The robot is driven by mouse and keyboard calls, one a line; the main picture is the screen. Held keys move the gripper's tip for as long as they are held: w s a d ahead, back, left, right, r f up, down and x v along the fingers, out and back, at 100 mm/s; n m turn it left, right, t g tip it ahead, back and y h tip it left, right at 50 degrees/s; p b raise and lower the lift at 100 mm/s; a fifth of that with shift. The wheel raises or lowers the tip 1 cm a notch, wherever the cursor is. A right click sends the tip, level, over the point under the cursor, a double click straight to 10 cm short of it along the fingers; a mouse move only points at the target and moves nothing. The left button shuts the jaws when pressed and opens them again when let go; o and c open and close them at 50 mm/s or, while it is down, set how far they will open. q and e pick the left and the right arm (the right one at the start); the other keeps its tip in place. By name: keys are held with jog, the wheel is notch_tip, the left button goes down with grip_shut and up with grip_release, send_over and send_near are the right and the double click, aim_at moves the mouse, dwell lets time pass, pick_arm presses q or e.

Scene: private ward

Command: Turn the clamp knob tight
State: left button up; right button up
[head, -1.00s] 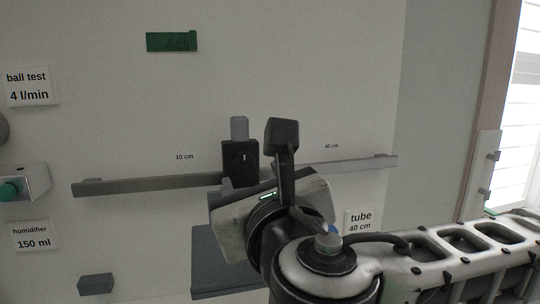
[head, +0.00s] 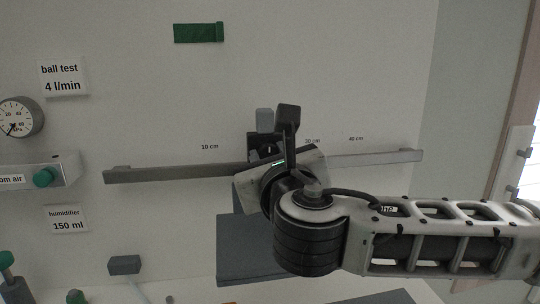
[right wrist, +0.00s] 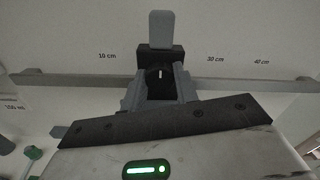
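The clamp (head: 254,141) is a black block with a grey tab on top, mounted on the grey wall rail. Its round black knob (right wrist: 160,75) carries a white mark that points straight up in the right wrist view. My right gripper (right wrist: 160,88) faces the wall at the clamp, with one grey finger close against each side of the knob; I see no clear gap between them. In the head view the right gripper (head: 268,165) covers the knob's lower part. My left gripper is not in view.
The rail (head: 180,172) runs across the wall under the 10 cm, 30 cm and 40 cm labels. At left are a gauge (head: 20,117), a green knob (head: 44,178) and label plates. A blue-grey panel (head: 235,250) lies below the clamp. The wall above is mostly clear.

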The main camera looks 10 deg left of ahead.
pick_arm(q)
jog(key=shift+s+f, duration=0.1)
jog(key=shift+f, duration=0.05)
pick_arm(e)
jog(key=shift+m, duration=0.3)
pick_arm(q)
jog(key=b, duration=0.2)
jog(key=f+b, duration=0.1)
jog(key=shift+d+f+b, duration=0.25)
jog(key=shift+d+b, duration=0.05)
jog(key=shift+b, duration=0.05)
pick_arm(e)
jog(key=m, duration=2.3)
jog(key=shift+d+f, duration=0.1)
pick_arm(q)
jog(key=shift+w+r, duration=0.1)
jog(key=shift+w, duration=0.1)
pick_arm(e)
jog(key=shift+m, duration=0.3)
jog(key=o, duration=1)
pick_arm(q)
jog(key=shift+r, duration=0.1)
